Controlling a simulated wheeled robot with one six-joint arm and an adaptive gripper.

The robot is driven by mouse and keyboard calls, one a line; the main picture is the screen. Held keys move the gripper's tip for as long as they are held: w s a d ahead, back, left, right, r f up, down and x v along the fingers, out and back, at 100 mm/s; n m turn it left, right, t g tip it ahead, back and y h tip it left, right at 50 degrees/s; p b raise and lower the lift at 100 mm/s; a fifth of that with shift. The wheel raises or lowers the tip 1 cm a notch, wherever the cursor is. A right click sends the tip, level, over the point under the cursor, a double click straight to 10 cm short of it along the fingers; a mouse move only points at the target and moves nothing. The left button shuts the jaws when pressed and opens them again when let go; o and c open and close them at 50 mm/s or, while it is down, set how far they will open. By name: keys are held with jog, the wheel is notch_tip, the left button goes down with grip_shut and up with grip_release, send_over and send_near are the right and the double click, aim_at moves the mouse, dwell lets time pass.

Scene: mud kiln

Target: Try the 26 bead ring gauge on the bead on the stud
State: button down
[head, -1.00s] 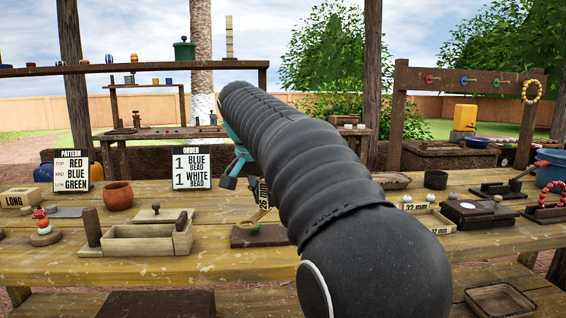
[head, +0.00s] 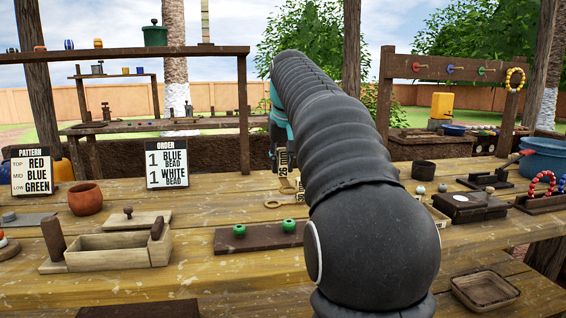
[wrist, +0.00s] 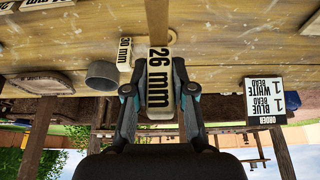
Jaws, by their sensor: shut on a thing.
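My gripper (wrist: 159,95) is shut on the label plate of the 26 mm gauge (wrist: 160,75). In the wrist view a brown stem runs from the plate out of the picture, so the ring end is hidden there. In the head view my gripper (head: 276,140) is partly behind my arm, and the gauge label (head: 283,162) hangs upright above the table. Two green beads, a left one (head: 239,230) and a right one (head: 289,226), sit on a dark board (head: 262,240) in front of it. The gauge is apart from both. I cannot see the studs inside them.
A pale ring (head: 273,204) lies on the table behind the board. A 30 mm label (wrist: 125,53) and a grey cup (wrist: 102,73) are near the held gauge in the wrist view. A wooden box (head: 110,252) stands left of the board, with the order sign (head: 166,164) behind.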

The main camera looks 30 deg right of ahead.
aim_at(283, 178)
jog(key=shift+f, duration=0.1)
jog(key=shift+f+b, duration=1.75)
jog(key=shift+f, duration=0.65)
jog(key=shift+f+b, duration=0.35)
jog(key=shift+f, duration=0.35)
jog(key=shift+p, duration=0.45)
jog(key=shift+f+b, duration=0.3)
jog(key=shift+f, duration=0.15)
dwell(0.9)
jog(key=shift+r, duration=0.1)
dwell(0.6)
jog(key=shift+r+p, duration=1.9)
jog(key=shift+p, duration=0.1)
jog(key=shift+s, duration=0.1)
